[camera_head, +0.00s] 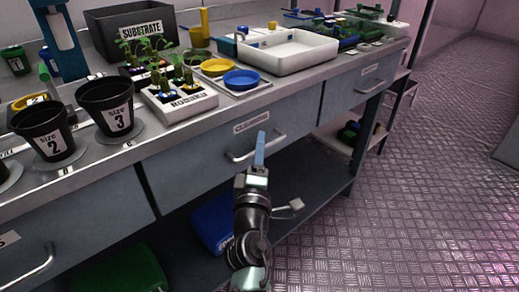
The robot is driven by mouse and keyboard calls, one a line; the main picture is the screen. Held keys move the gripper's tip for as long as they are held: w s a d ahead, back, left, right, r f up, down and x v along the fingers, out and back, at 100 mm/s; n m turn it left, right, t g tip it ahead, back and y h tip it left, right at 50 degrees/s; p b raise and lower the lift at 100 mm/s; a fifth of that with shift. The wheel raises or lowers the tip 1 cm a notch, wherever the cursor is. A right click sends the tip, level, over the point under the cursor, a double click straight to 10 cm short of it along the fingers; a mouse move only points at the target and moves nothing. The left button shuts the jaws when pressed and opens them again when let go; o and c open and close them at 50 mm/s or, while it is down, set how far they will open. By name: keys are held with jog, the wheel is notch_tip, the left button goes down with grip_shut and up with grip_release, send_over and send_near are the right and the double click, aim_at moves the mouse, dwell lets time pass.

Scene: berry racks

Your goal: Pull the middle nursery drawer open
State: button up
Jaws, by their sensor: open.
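The middle drawer (190,160) is a grey-blue front under the bench top, with a small label and a curved metal handle (258,148). It looks shut, its front level with the neighbouring drawer fronts. My gripper (259,150) is in front of the handle, with its light blue finger upright and overlapping the handle in the picture. The gripper is open and seems empty. I cannot tell whether the finger touches the handle or is a little in front of it; the other finger is not clearly visible.
Another drawer with a handle (33,264) is at lower left, and one (352,82) is at right. Black pots (107,108), a seedling tray (180,103) and a white basin (287,52) stand on the bench. A blue bin (212,224) sits below. The floor (430,190) at right is clear.

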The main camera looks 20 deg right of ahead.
grip_shut()
dwell(1.4)
